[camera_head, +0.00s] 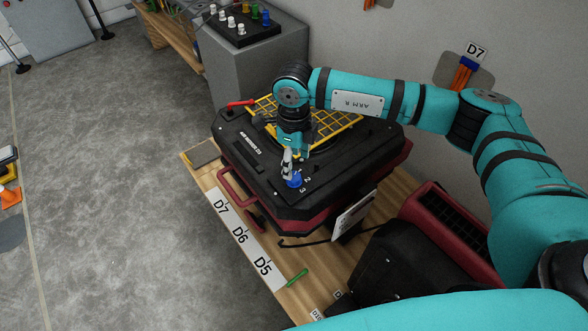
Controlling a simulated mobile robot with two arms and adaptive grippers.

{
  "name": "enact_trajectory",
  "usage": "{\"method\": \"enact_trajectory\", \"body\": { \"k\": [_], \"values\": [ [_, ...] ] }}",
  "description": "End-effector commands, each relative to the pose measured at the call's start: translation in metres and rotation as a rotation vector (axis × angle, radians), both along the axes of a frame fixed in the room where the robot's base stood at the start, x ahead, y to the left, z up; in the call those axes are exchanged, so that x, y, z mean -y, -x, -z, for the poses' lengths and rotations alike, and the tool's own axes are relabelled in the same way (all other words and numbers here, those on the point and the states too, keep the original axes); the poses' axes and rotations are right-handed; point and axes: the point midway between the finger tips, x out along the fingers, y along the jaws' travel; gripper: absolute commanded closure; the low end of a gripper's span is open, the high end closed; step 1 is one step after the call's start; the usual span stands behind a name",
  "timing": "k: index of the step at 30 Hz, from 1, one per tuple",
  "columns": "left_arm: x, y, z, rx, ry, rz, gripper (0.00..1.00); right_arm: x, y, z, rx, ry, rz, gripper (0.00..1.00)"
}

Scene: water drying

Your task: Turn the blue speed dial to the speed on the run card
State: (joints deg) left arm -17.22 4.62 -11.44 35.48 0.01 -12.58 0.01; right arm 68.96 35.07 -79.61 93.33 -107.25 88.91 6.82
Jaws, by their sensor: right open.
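The blue speed dial (295,182) sits on the black top of the air mover (240,150), near its front corner. The numbers 2 and 3 show beside it, and other marks are hidden or too small to read. My right gripper (288,170) points down directly over the dial with its fingers open. I cannot tell whether the fingertips touch the dial. A white card (354,216) stands tilted at the machine's right side, and its print is too small to read. My left gripper is out of view.
The machine stands on a wooden board with a D7, D6, D5 strip (239,238). A yellow grille (335,128) and red lever (241,103) are on top. A green stick (297,278) lies in front. A dark red and black unit (440,225) stands right. The floor at left is mostly clear.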

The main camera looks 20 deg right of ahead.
Motion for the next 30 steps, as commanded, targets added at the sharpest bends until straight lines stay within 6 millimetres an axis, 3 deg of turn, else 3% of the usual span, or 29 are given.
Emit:
{"method": "enact_trajectory", "body": {
  "k": [6,12,30],
  "values": [
    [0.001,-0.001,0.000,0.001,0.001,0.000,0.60,0.000,-0.001,-0.044,0.004,0.000,0.001,0.41],
    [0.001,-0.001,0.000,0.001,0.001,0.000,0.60,0.000,-0.001,-0.063,0.002,-0.001,0.001,0.41],
    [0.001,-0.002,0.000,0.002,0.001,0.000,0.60,0.000,0.000,-0.065,0.000,0.000,0.001,0.41]
  ]
}}
